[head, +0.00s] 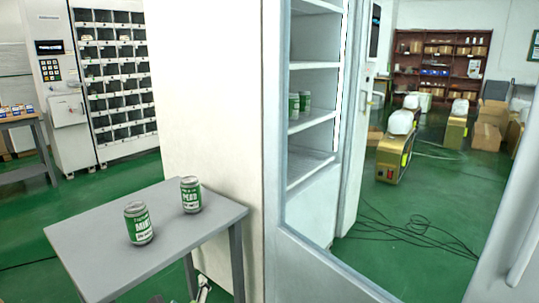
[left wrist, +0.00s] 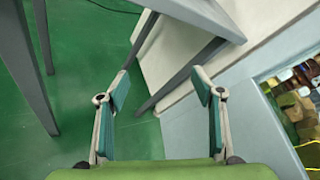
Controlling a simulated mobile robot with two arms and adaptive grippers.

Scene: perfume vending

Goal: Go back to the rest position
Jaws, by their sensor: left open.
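My left gripper (left wrist: 162,88) is open, with nothing between its fingers in the left wrist view. It is low beside the grey table's legs (left wrist: 19,62) and the pale cabinet side. In the head view only a small part of it shows at the bottom edge, beside the table (head: 85,262). Two green and silver cans stand upright on that table, a front can (head: 139,223) and a rear can (head: 190,195). Green cans (head: 294,106) also stand on a shelf in the tall cabinet (head: 277,200). My right gripper is not in view.
The cabinet stands right of the table, its shelf front exposed. A pale panel with a handle (head: 524,262) fills the right edge. Cables (head: 425,232) lie on the green floor, with boxes (head: 488,135) farther back. A vending rack (head: 115,75) stands at the back left.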

